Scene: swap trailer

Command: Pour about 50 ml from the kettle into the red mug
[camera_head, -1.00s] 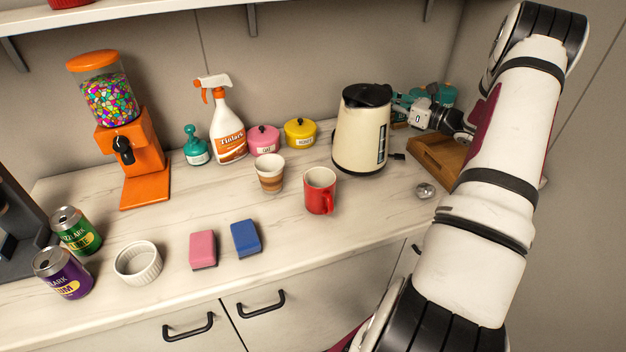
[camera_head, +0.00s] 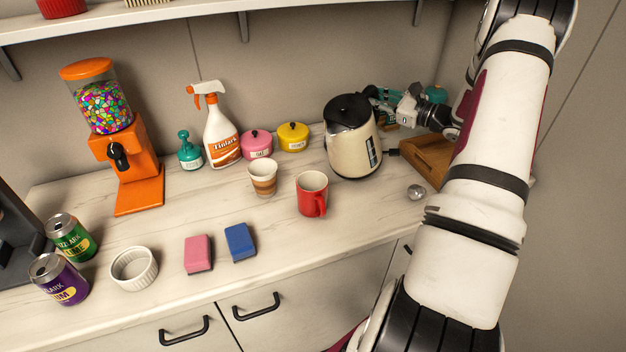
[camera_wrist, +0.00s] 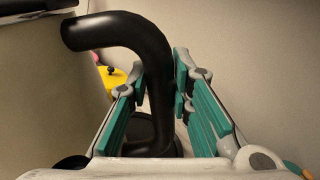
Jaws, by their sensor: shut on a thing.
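The cream kettle (camera_head: 350,142) with a black lid is at the back right of the counter, tilted slightly to the left. My gripper (camera_head: 388,98) is at its right side. In the wrist view my gripper (camera_wrist: 160,115) has its teal fingers on both sides of the kettle's black handle (camera_wrist: 155,75) and is shut on it. The kettle's cream body also shows at the left of the wrist view (camera_wrist: 35,90). The red mug (camera_head: 312,195) stands upright on the counter, in front of and left of the kettle, its handle toward the front. Its inside looks pale, with no liquid clearly visible.
A striped cup (camera_head: 262,179) stands just left of the mug. Yellow (camera_head: 293,137) and pink (camera_head: 257,144) pots and a spray bottle (camera_head: 221,130) are behind. A wooden box (camera_head: 426,158) and a small metal object (camera_head: 416,192) are at right. Sponges lie in front.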

